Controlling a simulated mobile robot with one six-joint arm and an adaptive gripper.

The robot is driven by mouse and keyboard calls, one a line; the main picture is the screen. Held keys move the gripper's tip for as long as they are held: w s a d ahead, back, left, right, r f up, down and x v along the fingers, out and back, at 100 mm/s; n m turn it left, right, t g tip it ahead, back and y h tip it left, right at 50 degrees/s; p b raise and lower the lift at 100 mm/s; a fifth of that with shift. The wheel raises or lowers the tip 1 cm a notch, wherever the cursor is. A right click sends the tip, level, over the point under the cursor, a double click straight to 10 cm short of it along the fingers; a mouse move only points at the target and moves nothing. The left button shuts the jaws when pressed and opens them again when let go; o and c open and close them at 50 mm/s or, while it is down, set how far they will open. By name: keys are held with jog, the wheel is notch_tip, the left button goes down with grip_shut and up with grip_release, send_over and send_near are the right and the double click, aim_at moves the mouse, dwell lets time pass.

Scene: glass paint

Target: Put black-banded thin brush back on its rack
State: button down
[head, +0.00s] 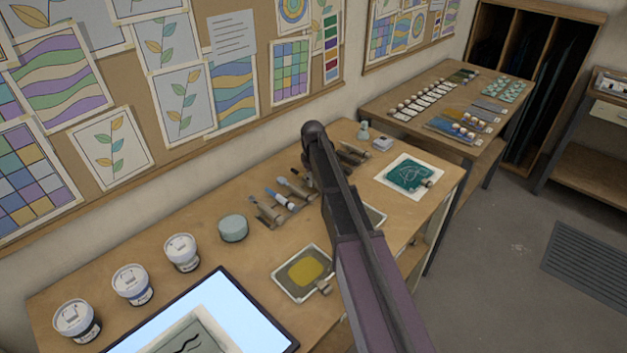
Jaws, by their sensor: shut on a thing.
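My arm crosses the middle of the head view and ends in a dark rounded joint above the workbench. My gripper is not visible; it seems hidden behind the arm, so I cannot see what it holds. A row of brushes and tools lies on dark rests along the back of the bench. More tools (352,153) lie right of the arm. The arm covers the middle of this row. I cannot pick out the black-banded thin brush or any black band at this size.
On the bench (225,275) stand several lidded jars (132,284), a round grey-green tin (233,228) and a lit panel (235,311). A yellow paint tray (304,272) and a teal tray (410,174) lie nearer the front. A second table (400,98) stands behind.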

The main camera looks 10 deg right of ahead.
jog(key=shift+c, duration=2.1)
grip_release()
jog(key=shift+r, duration=0.1)
